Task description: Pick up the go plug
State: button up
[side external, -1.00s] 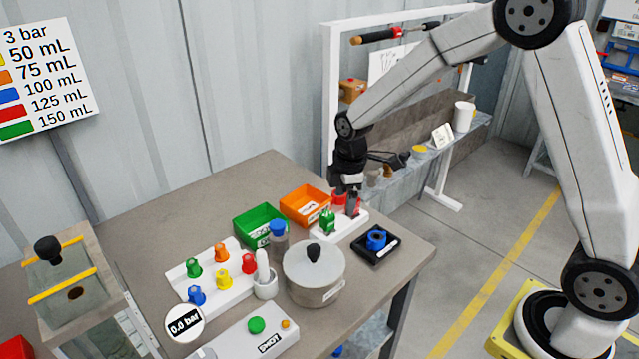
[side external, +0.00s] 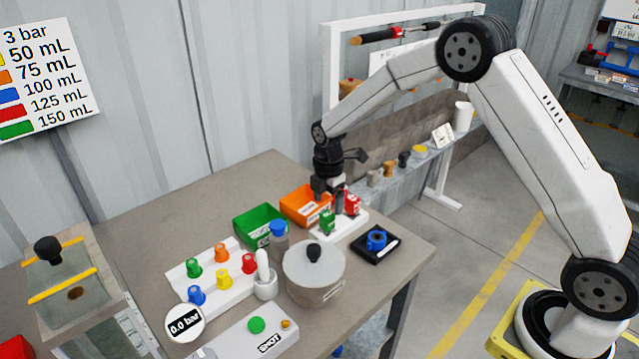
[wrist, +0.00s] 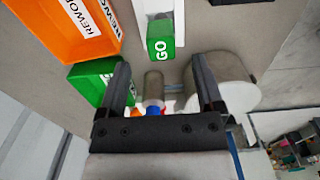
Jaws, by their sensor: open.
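The go plug (side external: 327,222) is a green block standing on a white holder (side external: 346,228) on the workbench. In the wrist view the go plug (wrist: 161,49) shows its white GO label, just beyond the fingertips and roughly centred between them. My gripper (side external: 329,196) points down, open and empty, above and slightly behind the green block. In the wrist view my gripper (wrist: 160,62) shows its two fingers spread apart. A red plug (side external: 352,204) stands beside the go plug on the same holder.
An orange bin (side external: 305,204) and a green bin (side external: 258,228) stand close to the left. A lidded pot (side external: 314,275) and a blue-capped bottle (side external: 279,235) are in front. A black tray with a blue part (side external: 376,239) lies to the right.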

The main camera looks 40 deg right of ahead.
aim_at(328, 214)
jog(key=shift+a+f, duration=0.1)
jog(key=shift+f, duration=2.8)
grip_shut()
